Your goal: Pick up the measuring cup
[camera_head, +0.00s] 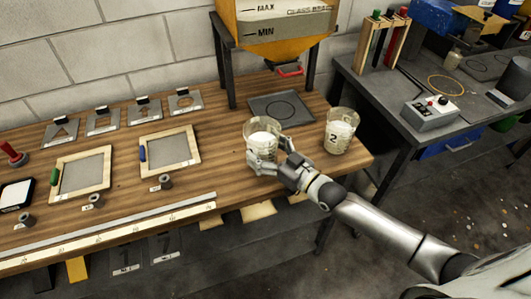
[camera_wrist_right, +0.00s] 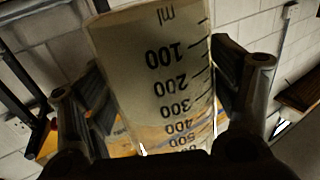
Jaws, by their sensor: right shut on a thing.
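A clear measuring cup (camera_head: 262,131) with pale contents is upright at the front of the wooden bench, below the orange hopper. My right gripper (camera_head: 266,162) is shut on it from the front, with fingers on both sides. In the right wrist view the measuring cup (camera_wrist_right: 160,75) fills the middle, its "ml" scale facing the camera, between the fingers of my right gripper (camera_wrist_right: 165,105). I cannot tell whether its base touches the bench. A second measuring cup (camera_head: 340,131), marked 2, stands to the right. My left gripper is not in view.
The orange hopper (camera_head: 275,35) stands on dark legs behind, over a dark square plate (camera_head: 281,107) with a circle mark. Framed screens (camera_head: 170,150), small metal weights and a long ruler (camera_head: 110,232) lie to the left. A darker bench (camera_head: 385,95) with a control box (camera_head: 432,112) is at right.

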